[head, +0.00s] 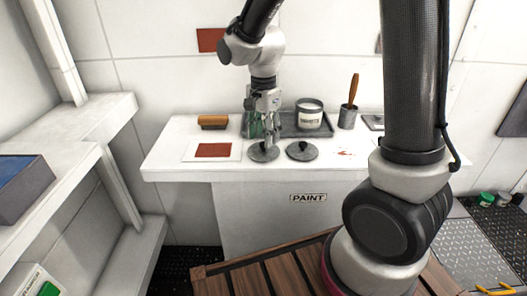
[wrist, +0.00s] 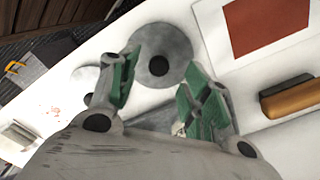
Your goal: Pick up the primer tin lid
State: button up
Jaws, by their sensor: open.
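Two round grey lids with dark knobs lie flat on the white bench; I cannot tell by marking which is the primer tin lid. The left lid (head: 263,154) is below my gripper (head: 262,138), and in the wrist view this lid (wrist: 168,38) shows ahead of the fingertips. The right lid (head: 302,155) is beside it, partly hidden by a finger in the wrist view. In the wrist view my gripper (wrist: 162,70) has its green-padded fingers apart with nothing held. A labelled tin (head: 309,119) stands behind the lids.
The tin stands on a dark tray (head: 290,124). A red-painted card (head: 212,150) and a wooden-backed brush (head: 213,121) lie to the left. A cup holding a brush (head: 347,117) stands to the right. The white bench front (head: 255,173) reads PAINT.

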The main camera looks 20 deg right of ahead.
jog(key=shift+s+f, duration=0.1)
jog(key=shift+f, duration=1.45)
grip_shut()
